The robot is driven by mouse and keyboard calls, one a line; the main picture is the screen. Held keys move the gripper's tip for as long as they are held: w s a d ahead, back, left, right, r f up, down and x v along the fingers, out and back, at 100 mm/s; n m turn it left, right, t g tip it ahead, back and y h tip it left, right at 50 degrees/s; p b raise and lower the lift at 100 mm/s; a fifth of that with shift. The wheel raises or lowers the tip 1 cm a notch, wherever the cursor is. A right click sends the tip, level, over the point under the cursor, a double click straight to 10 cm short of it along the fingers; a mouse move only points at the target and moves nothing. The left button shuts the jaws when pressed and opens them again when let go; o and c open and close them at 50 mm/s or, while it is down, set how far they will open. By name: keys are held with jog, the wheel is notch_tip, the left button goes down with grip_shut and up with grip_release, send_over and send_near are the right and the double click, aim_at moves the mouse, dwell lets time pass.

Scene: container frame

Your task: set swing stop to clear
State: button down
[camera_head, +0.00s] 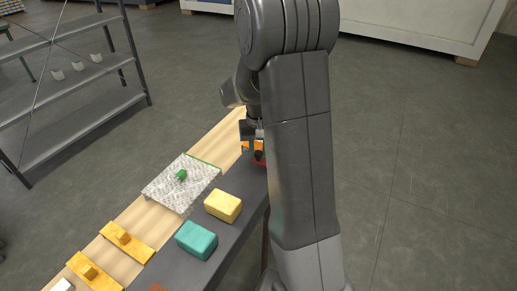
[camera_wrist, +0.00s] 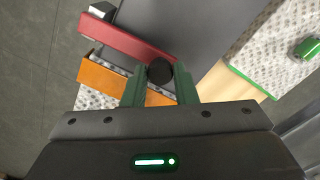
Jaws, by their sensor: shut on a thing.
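My gripper (camera_wrist: 160,82) is shut on a dark round knob (camera_wrist: 160,71), seen between its green fingertips in the wrist view. An orange bar (camera_wrist: 101,76) runs slantwise under the fingers, partly hidden by them. A dark red bar (camera_wrist: 125,38) lies beyond it, roughly parallel, with a dark block (camera_wrist: 101,10) near its far left end. Which bar the knob belongs to, and which piece is the swing stop, I cannot tell. In the head view my gripper (camera_head: 253,139) is at the bench's far end, above an orange piece (camera_head: 258,147), partly hidden by my arm.
A speckled panel (camera_head: 163,191) with a green knob (camera_head: 181,175) lies on the wooden strip (camera_head: 215,143). A yellow block (camera_head: 223,206) and a teal block (camera_head: 197,240) sit on the dark bench top. Orange knobbed plates (camera_head: 126,242) are nearer. A metal shelf (camera_head: 85,75) stands left.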

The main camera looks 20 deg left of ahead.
jog(key=shift+s, duration=0.1)
jog(key=s+n, duration=0.2)
jog(key=n, duration=0.1)
jog(key=s+n+b, duration=0.1)
jog(key=shift+s+d, duration=0.1)
jog(key=shift+d, duration=0.15)
jog(key=s+n, duration=0.1)
jog(key=s+d+n, duration=0.1)
jog(key=n, duration=0.1)
jog(key=s+d+n, duration=0.1)
jog(key=n, duration=0.1)
jog(key=shift+b, duration=0.35)
jog(key=s+d+n, duration=0.1)
jog(key=n, duration=0.1)
jog(key=s+d+n, duration=0.1)
jog(key=n, duration=0.1)
jog(key=shift+d, duration=0.3)
jog(key=shift+s+d+n, duration=0.2)
jog(key=shift+d+n, duration=0.5)
jog(key=shift+n, duration=0.3)
jog(key=shift+s+d+n, duration=0.2)
jog(key=shift+d+n, duration=0.45)
jog(key=shift+n, duration=0.35)
jog(key=c, duration=1.1)
grip_release()
jog(key=shift+c, duration=0.2)
